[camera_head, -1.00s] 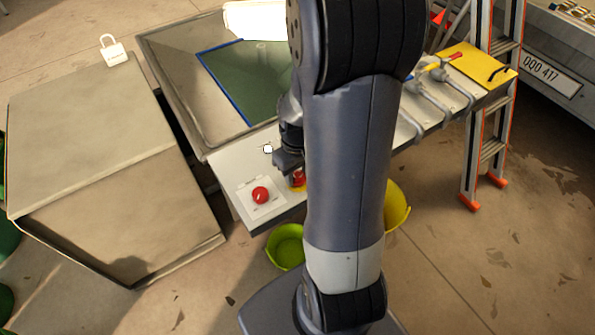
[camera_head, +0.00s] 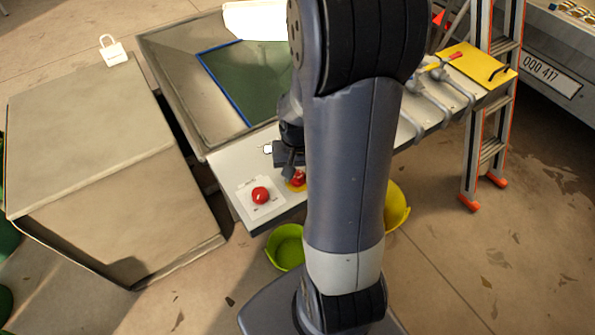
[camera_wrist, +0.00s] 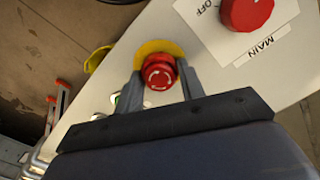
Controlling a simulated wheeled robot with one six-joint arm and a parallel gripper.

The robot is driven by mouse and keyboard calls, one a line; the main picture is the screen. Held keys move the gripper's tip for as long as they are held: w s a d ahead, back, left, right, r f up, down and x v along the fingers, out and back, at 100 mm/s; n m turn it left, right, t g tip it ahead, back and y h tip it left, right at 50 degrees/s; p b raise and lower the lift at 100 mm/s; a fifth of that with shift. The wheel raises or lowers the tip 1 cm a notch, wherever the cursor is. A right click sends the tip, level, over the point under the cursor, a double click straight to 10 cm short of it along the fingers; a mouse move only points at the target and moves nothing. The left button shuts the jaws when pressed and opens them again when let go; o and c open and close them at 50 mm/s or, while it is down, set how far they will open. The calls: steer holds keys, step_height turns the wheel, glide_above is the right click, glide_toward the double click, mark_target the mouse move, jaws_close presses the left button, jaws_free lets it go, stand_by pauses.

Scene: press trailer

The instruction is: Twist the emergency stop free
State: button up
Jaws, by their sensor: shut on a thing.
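The emergency stop (camera_wrist: 158,76) is a red mushroom button with white arrows on a yellow disc (camera_wrist: 152,50). In the head view the emergency stop (camera_head: 298,178) sits at the front of the white panel (camera_head: 225,160), partly hidden by my arm. My gripper (camera_wrist: 160,82) is shut on it, one finger on each side of the red head. In the head view my gripper (camera_head: 292,165) comes down over it from behind.
A red rotary knob (camera_head: 261,195) on a white plate marked MAIN and OFF is just left of the emergency stop; it also shows in the wrist view (camera_wrist: 246,12). A green bucket (camera_head: 286,247) and a yellow bucket (camera_head: 397,206) stand below. Grey pipes (camera_head: 435,95) and a ladder (camera_head: 490,120) are at right.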

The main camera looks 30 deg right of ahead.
mark_target(297, 174)
stand_by(0.4)
steer(key=o, duration=1)
step_height(297, 174, up, 11)
steer(key=shift+f+p, duration=0.1)
steer(key=shift+p, duration=0.55)
